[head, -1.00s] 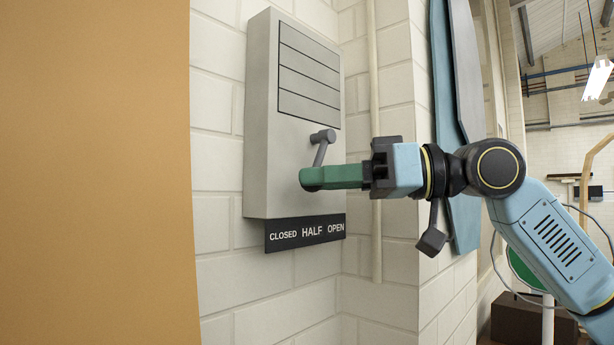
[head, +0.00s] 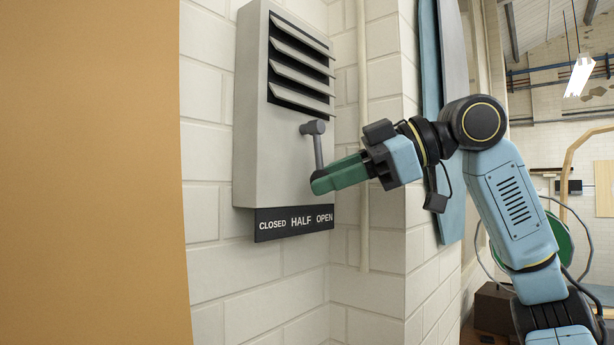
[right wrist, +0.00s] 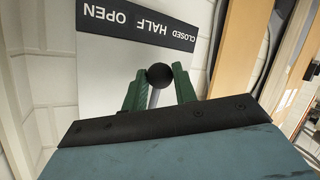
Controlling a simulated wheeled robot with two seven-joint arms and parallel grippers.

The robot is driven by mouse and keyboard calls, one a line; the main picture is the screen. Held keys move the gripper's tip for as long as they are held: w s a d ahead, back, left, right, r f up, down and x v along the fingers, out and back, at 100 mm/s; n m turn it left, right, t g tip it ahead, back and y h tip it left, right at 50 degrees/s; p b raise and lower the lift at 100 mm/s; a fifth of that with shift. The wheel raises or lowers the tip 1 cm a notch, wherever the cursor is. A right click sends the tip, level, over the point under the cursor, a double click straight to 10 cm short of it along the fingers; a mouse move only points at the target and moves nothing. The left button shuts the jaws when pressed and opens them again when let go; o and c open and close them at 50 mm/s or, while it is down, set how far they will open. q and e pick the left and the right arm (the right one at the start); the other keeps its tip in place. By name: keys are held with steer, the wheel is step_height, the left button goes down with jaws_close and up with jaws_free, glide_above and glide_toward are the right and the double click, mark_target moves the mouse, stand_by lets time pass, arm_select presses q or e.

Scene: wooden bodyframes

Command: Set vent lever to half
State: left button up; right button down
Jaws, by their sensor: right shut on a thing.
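The grey vent box (head: 255,110) is on the white brick wall in the head view, its slats (head: 300,70) tilted partly open. The vent lever (head: 318,150) hangs nearly straight down from its pivot on the box front. My right gripper (head: 322,184) is shut on the lever's lower end, its green fingers covering the knob in the head view. In the right wrist view the black ball knob (right wrist: 159,76) sits between the green fingers, under the word HALF on the label (right wrist: 140,24). The black label (head: 293,222) reads CLOSED, HALF, OPEN. My left gripper is out of view.
A tan panel (head: 90,170) fills the left side of the head view. A pale vertical pipe (head: 363,150) runs down the wall right of the box, near my right gripper. Blue boards (head: 440,130) hang beyond the wall corner.

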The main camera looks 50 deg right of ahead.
stand_by(0.4)
steer(key=c, duration=1.1)
jaws_free()
steer(key=shift+d, duration=0.1)
steer(key=p+v, duration=0.1)
steer(key=v, duration=1.2)
steer(key=shift+s+p, duration=0.2)
steer(key=shift+p, duration=0.1)
